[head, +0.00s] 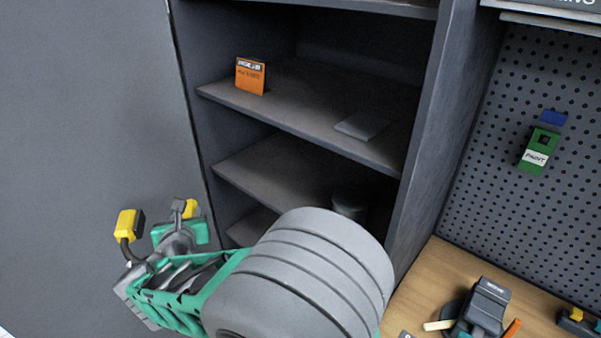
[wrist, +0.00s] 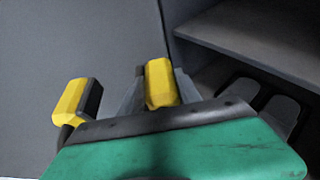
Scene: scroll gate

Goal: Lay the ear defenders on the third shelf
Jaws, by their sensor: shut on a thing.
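The ear defenders have yellow cups with dark backing; one cup (head: 129,223) hangs at the left and the other (head: 190,208) at the right. My gripper (head: 178,236) is shut on them between the cups, and its fingers hide most of the band. In the wrist view the ear defenders (wrist: 72,102) show both cups beyond my gripper (wrist: 158,102). They are held in the air before the grey panel, left of the cabinet opening. Grey shelves are stacked in the cabinet: an upper one (head: 300,103), one below (head: 255,170), and a lower one (head: 250,226) partly hidden by my arm.
An orange card (head: 250,76) and a flat grey item (head: 361,127) are on the upper shelf. A grey can (head: 350,203) stands on the shelf below, at the right. The left part of that shelf looks clear. A workbench (head: 440,275) with tools lies right of the cabinet wall.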

